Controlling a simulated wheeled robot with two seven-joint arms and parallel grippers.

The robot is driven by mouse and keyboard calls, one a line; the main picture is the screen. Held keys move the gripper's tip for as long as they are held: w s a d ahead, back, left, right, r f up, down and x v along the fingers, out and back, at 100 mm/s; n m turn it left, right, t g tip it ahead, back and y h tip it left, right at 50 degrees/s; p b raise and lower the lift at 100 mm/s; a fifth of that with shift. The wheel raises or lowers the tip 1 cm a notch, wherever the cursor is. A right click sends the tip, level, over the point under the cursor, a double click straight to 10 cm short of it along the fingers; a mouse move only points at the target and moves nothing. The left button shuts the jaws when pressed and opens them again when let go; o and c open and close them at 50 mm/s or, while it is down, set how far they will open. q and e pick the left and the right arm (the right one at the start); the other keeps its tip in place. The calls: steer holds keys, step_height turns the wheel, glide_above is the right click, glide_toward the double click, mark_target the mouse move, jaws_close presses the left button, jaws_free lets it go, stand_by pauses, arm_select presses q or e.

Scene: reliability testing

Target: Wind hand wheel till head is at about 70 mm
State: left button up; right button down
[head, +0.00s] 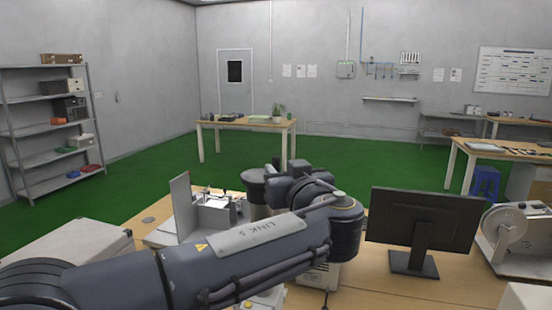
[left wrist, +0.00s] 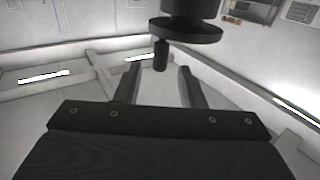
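The hand wheel (left wrist: 187,30) shows in the left wrist view as a dark round disc with a short peg handle (left wrist: 160,56). My left gripper (left wrist: 160,75) is open. The free end of the peg lies in the gap between its two fingertips, with space visible on both sides. In the head view my left gripper (head: 292,168) is beside the dark wheel (head: 258,181), partly hidden by my own wrist and forearm. The head and any millimetre reading cannot be made out. My right gripper is not in view.
A black monitor (head: 422,217) stands on the wooden bench, right of my wrist. Further right is a grey machine with a round disc (head: 517,232). A fixture with an upright grey plate (head: 181,207) stands left of the wheel. Grey boxes (head: 75,248) lie at the left.

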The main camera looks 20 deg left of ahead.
mark_target(277, 165)
arm_select(q)
steer(key=p+x, duration=0.1)
steer(key=x, duration=0.3)
steer(key=shift+w+a+r+p, duration=0.1)
steer(key=shift+p, duration=0.2)
steer(key=shift+w+a, duration=0.35)
steer(key=shift+w, duration=0.15)
